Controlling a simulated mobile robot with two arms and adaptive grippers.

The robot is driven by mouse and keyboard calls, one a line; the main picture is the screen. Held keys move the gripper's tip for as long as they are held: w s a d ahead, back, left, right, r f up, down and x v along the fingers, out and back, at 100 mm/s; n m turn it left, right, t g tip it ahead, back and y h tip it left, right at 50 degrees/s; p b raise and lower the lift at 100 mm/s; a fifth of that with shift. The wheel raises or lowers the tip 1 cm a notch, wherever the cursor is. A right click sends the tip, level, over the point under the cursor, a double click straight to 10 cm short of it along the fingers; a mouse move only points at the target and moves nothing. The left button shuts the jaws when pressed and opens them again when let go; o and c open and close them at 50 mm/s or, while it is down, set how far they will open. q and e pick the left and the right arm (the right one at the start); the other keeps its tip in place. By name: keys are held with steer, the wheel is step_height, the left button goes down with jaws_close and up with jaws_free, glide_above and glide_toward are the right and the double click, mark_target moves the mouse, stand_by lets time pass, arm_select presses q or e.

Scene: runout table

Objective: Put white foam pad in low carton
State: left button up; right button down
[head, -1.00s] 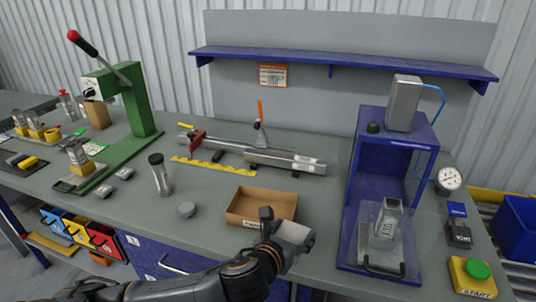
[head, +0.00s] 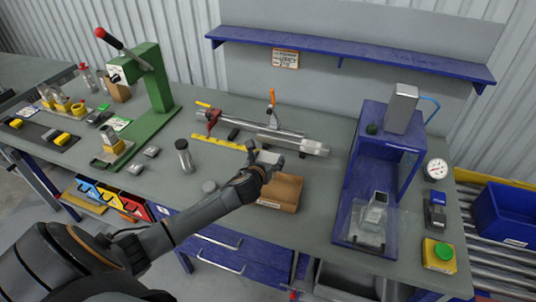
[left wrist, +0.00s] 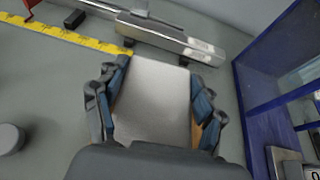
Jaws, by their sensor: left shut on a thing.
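The white foam pad (head: 269,157) is held in my left gripper (head: 262,157). In the left wrist view the pad (left wrist: 155,100) lies flat between the two fingers (left wrist: 160,88), which press on its sides. The low carton (head: 286,190) is a small open brown cardboard box on the grey table. The gripper and pad are over its back left part and hide some of it. In the left wrist view only slivers of the carton show beside the pad. The pad looks above the carton; its exact height is unclear. My right gripper is out of view.
A steel cylinder assembly (head: 300,143) and yellow ruler (head: 215,147) lie behind the carton. A blue press frame (head: 365,185) stands to its right.

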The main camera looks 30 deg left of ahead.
arm_select(q)
steer(key=shift+r+p, duration=0.2)
steer(key=shift+p, duration=0.3)
steer(key=b, duration=0.4)
glide_above(268, 187)
step_height(268, 187, down, 6)
steer(key=shift+f, duration=0.1)
steer(key=shift+f+b, duration=0.55)
steer(key=shift+b, duration=0.05)
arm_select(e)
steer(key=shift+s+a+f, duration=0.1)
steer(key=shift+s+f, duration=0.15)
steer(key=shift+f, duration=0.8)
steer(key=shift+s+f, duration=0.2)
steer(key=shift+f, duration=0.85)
arm_select(q)
steer(key=o, duration=0.8)
